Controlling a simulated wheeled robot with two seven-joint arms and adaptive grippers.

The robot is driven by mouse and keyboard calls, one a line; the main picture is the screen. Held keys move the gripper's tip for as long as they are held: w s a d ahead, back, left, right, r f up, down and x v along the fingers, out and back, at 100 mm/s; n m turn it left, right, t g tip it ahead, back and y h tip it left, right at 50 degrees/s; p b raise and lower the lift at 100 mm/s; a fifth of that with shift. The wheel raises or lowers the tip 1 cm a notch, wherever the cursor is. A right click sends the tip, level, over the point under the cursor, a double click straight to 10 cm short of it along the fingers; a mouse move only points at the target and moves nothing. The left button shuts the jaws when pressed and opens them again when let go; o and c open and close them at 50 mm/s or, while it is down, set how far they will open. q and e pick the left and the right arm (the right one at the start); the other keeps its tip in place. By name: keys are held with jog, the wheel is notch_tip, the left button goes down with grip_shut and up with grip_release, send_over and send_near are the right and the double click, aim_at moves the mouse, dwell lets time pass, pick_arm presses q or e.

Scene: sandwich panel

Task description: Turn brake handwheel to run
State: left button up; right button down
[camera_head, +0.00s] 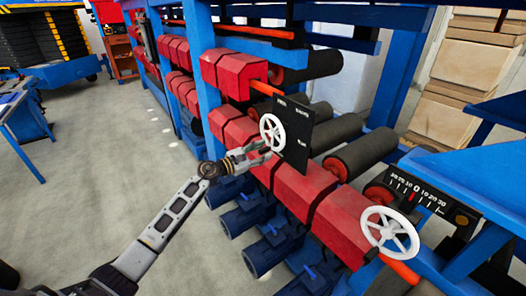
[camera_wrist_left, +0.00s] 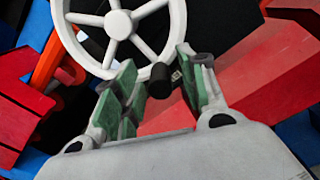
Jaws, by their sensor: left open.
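The white spoked handwheel (camera_head: 272,132) stands in front of a black panel (camera_head: 298,138) with small white lettering, mostly too small to read. In the left wrist view the wheel (camera_wrist_left: 122,28) fills the upper left, with a black knob (camera_wrist_left: 160,82) at its lower rim. My left gripper (camera_head: 264,153) is just below and beside the wheel in the head view. In the wrist view its green-padded fingers (camera_wrist_left: 158,75) are open, with the knob showing between them. Contact cannot be told. My right gripper is not in view.
A second white handwheel (camera_head: 390,231) stands at the lower right near a black scale (camera_head: 428,194). Red blocks (camera_head: 300,190) and dark rollers (camera_head: 362,153) fill the blue frame behind the gripper. Grey floor (camera_head: 110,150) is clear to the left.

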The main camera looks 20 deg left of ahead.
pick_arm(q)
jog(key=shift+w+d, duration=0.25)
grip_shut()
dwell(0.3)
